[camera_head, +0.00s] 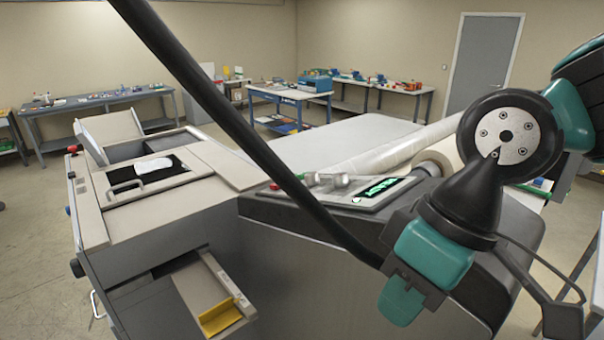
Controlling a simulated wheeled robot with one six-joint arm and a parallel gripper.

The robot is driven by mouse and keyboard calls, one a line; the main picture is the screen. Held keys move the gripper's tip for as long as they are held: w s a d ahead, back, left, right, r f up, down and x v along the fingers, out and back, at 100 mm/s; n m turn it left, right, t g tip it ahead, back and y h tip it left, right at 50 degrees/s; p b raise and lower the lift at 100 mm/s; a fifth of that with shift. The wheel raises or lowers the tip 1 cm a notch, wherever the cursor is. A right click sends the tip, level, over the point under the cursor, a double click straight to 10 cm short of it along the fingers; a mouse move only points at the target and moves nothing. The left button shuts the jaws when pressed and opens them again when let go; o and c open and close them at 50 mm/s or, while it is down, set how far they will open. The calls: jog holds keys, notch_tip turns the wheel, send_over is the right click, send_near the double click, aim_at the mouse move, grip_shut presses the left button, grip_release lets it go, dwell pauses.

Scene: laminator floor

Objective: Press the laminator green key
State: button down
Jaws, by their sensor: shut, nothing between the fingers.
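The laminator (300,250) is a big grey machine filling the middle of the view. Its sloping dark console carries a control panel (340,203) with a lit green display (380,187). A small pale round button (357,200) sits at the panel's lower edge. I cannot clearly make out a separate green key. My arm reaches in from the right. Its teal and black end, with my gripper (402,299), hangs in front of the console, lower right of the panel. The gripper is shut and empty, though its fingers are hard to tell apart. It appears apart from the panel.
A clear film roll (385,150) lies behind the panel. An open drawer with a yellow piece (220,318) juts out at the lower left. Workbenches (100,100) stand behind.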

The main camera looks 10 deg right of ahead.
notch_tip(320, 180, down, 20)
jog(key=b, duration=2)
